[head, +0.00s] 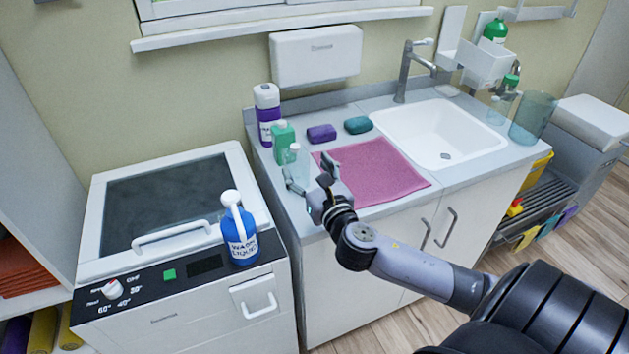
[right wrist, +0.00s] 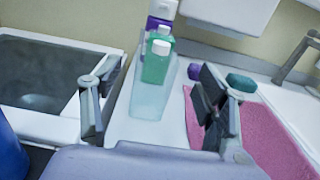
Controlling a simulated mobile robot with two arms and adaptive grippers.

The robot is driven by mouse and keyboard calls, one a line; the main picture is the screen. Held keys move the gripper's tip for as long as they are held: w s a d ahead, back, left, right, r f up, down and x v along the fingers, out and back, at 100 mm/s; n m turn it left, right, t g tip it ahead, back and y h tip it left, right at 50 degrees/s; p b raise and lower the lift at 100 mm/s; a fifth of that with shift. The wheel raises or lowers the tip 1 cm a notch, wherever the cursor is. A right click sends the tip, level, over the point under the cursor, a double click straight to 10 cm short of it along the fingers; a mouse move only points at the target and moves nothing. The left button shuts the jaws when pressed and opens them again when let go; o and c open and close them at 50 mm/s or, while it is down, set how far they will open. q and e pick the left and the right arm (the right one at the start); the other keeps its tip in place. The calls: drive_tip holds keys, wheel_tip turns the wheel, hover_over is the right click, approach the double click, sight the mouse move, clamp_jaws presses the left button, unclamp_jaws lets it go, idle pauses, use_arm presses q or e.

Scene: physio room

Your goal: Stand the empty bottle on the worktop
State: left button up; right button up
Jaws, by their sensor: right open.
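The empty bottle (head: 297,160) is clear with a white cap and stands upright on the left end of the worktop (head: 265,168). My right gripper (head: 311,180) is open at the front of the worktop, near the bottle. In the right wrist view the clear bottle (right wrist: 149,98) appears between the spread fingers of my right gripper (right wrist: 160,105), slightly beyond them. I cannot tell whether a finger touches it. My left gripper is not in view.
A green bottle (head: 283,138) and a purple-and-white bottle (head: 267,112) stand close behind. A pink towel (head: 375,170) lies to the right, before the sink (head: 440,130). A blue wash-liquid bottle (head: 240,238) stands on the white machine (head: 170,275) at left.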

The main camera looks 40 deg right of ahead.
drive_tip(key=shift+v, duration=2.15)
